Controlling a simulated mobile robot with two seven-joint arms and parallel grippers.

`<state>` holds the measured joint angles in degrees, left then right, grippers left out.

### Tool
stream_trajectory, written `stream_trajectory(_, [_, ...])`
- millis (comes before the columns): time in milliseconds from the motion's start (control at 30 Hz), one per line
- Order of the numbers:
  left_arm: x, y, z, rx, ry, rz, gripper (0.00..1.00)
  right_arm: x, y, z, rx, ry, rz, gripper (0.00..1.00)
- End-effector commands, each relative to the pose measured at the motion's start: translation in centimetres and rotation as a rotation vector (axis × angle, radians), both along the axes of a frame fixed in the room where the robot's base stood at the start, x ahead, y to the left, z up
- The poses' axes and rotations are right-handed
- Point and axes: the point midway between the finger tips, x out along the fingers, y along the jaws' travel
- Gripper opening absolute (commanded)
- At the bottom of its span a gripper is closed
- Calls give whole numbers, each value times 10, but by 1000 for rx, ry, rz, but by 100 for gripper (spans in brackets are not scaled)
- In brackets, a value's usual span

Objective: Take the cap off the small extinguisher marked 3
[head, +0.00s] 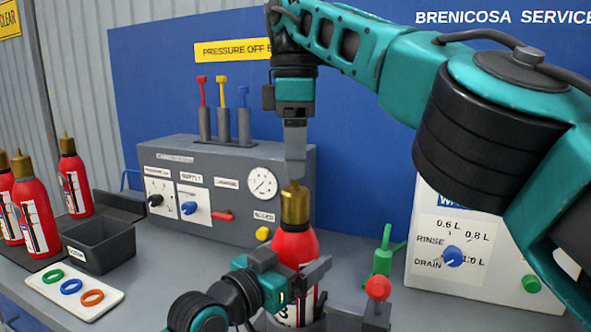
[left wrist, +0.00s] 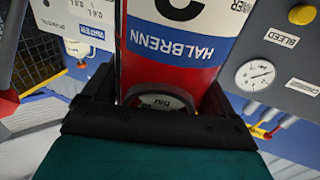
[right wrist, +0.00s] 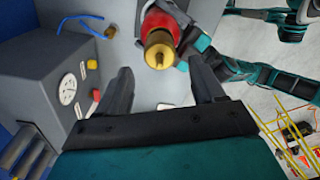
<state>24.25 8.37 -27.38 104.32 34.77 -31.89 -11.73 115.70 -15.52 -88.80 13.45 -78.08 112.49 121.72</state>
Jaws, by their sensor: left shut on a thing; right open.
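The small red extinguisher (head: 296,246) stands upright near the front of the bench, its base in a dark round holder. Its white label reads HALBRENN in the left wrist view (left wrist: 180,45); the digit is only partly visible. A brass cap (head: 295,205) tops it and also shows in the right wrist view (right wrist: 158,50). My left gripper (head: 293,275) is shut around the extinguisher's body below the shoulder. My right gripper (head: 295,172) points down just above the cap, open and empty. In the right wrist view the cap lies beyond the fingertips, roughly between them.
A grey panel with gauge (head: 262,183) stands behind. Red-knobbed (head: 378,287) and green (head: 383,262) fittings stand to the right, before a white rinse box (head: 480,240). Left are other extinguishers (head: 72,180), an empty dark bin (head: 100,245) and a ring tray (head: 50,290).

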Motion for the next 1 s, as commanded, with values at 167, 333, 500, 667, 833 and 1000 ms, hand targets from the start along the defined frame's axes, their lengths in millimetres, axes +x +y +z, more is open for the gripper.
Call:
stream_trajectory(167, [0,0,-2,3,4,-1,1,2,0,-9,-1,1,2,68])
stream_trajectory(333, [0,0,-2,3,4,-1,1,2,-1,-21,-1,2,3,68])
stream_trajectory(500, [0,0,-2,3,4,-1,1,1,-1,-39,0,3,3,68])
stream_trajectory(667, [0,0,-2,3,4,-1,1,1,0,-58,-1,4,2,68])
stream_trajectory(833, [0,0,-2,3,4,-1,1,1,0,-73,-1,2,1,68])
stream_trajectory(1000, [0,0,-2,3,4,-1,1,1,0,-78,0,1,1,68])
